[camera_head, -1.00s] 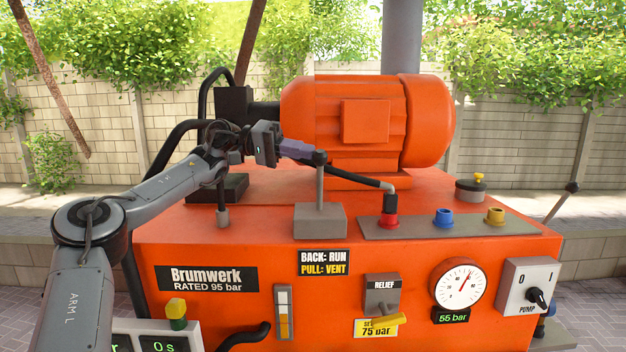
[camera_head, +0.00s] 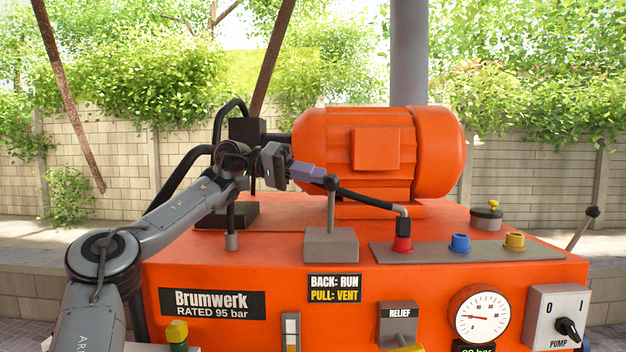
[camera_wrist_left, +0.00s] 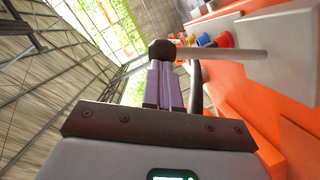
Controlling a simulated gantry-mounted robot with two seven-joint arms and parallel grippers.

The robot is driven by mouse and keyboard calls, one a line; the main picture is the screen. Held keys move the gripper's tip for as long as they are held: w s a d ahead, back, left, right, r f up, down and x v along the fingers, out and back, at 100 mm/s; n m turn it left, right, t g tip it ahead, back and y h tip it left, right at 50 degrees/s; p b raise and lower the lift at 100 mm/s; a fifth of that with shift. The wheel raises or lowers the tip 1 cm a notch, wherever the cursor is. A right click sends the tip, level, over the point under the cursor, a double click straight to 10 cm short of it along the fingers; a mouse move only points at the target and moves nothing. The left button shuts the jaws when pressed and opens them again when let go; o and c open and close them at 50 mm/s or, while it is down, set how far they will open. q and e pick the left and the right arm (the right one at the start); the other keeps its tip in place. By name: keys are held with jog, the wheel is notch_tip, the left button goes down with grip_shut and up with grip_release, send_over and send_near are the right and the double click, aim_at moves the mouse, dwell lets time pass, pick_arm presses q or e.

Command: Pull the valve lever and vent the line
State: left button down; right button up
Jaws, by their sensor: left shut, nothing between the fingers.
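The valve lever (camera_head: 331,207) is a thin grey rod with a dark knob, standing about upright on a grey block (camera_head: 330,245) above the "BACK: RUN / PULL: VENT" label (camera_head: 334,289). My left gripper (camera_head: 318,174) is shut and empty, its purple fingertips at the knob. They look close to touching it; contact is not certain. In the left wrist view the shut fingers (camera_wrist_left: 164,76) end at the knob (camera_wrist_left: 162,50), with the rod running right. The pressure gauge (camera_head: 482,316) has its needle pointing left; its digital readout is cut off. My right gripper is out of view.
The orange motor (camera_head: 377,150) is behind the lever. The pump switch (camera_head: 556,317) is at far right.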

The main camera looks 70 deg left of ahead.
pick_arm(q)
jog(key=w+a+r+p+v, duration=0.1)
jog(key=a+p+v, duration=0.1)
jog(key=p+v, duration=0.7)
jog(key=v, duration=0.3)
jog(key=shift+a+r, duration=0.25)
dwell(0.3)
